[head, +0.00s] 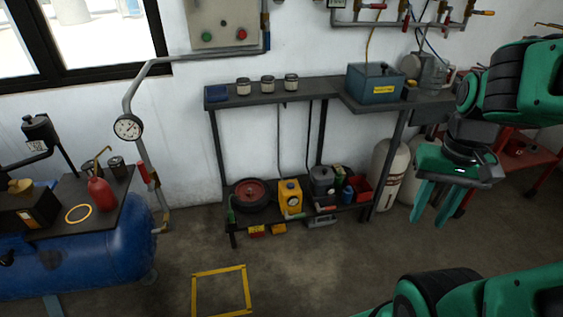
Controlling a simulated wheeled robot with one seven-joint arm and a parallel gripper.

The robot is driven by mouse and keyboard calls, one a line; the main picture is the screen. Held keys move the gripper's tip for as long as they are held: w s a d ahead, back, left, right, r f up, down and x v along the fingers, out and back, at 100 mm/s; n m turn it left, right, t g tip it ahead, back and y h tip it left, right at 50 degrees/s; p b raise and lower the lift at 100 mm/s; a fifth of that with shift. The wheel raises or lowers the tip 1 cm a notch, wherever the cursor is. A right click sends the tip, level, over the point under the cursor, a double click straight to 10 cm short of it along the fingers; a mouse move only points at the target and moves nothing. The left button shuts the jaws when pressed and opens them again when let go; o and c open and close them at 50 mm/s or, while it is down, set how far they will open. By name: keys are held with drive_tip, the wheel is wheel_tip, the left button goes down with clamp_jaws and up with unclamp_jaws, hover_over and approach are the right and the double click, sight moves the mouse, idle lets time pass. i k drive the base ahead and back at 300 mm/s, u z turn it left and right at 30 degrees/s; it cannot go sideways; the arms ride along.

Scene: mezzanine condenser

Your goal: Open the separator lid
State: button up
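A blue-teal box (374,88) with a yellow label on its front stands on the right part of the wall bench; it looks like the separator. Its flat lid (372,71), with a small dark knob on top, appears shut. The inside is hidden. My gripper (430,213) hangs at the right, in front of the bench and lower in the picture than the box. Its two green fingers point down and are apart, with nothing between them. It is clear of the box.
The bench (325,93) also holds several small cans and a grey machine (425,70) right of the box. A lower shelf (300,212) is full of tools. A blue tank (90,250) stands left. Floor is open around the yellow square (222,270).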

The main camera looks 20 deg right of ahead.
sight(321, 175)
drive_tip(key=u, duration=0.1)
drive_tip(key=i, duration=1.05)
drive_tip(key=z, duration=0.25)
